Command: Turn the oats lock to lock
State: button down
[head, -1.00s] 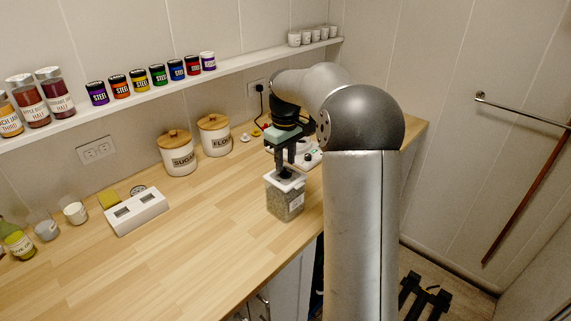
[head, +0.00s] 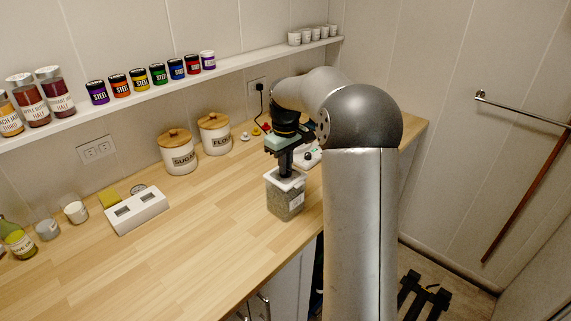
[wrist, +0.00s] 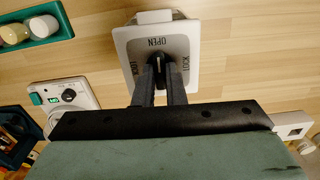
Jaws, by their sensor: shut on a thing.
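The oats jar (head: 285,205) is a clear square container with pale contents and a white lid, upright on the wooden counter. In the head view my gripper (head: 285,173) comes down onto the lid from above.
A white scale-like device (wrist: 66,97) is close to the jar. Sugar (head: 179,155) and flour (head: 214,136) canisters stand near the wall. A white block with two dark windows (head: 138,212) sits farther left.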

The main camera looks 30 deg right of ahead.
jog(key=m, duration=1.3)
jog(key=shift+p, duration=0.3)
jog(key=shift+m, duration=2.3)
jog(key=c, duration=1.5)
grip_release()
